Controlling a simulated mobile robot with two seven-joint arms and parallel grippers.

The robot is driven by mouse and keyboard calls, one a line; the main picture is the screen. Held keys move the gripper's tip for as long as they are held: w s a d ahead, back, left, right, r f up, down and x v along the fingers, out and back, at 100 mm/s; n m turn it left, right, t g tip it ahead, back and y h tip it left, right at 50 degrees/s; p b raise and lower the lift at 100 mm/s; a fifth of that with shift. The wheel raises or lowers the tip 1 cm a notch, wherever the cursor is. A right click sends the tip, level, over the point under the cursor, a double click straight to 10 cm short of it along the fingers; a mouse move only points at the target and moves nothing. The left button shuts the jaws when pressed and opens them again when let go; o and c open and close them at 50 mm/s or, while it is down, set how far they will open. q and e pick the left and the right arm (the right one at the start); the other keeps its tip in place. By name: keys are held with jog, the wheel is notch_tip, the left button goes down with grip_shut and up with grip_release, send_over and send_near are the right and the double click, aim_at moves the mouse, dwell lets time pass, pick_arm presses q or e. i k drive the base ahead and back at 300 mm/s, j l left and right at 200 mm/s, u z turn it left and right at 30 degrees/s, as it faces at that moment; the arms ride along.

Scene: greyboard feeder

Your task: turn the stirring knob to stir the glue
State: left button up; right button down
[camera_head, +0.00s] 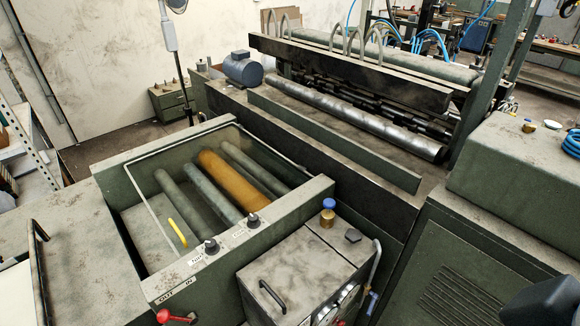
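Two dark round knobs stand on the green front rail of the glue trough: a left knob (212,246) and a right knob (253,220). Each has a small white label beside it, too small to read surely, so I cannot tell which is the stirring knob. Behind the rail, the open trough (141,197) holds several grey rollers and one amber-brown roller (240,174), which looks glue-coated. A yellow handle (177,232) leans inside at the trough's near side.
A grey box with a black handle (272,297) and a blue-capped bottle (328,212) stands right of the rail. A red lever (176,317) sits at the front below an OUT/IN label. A dark rounded shape fills the lower right corner. The space above the knobs is clear.

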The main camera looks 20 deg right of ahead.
aim_at(353, 237)
jog(key=z, duration=1.05)
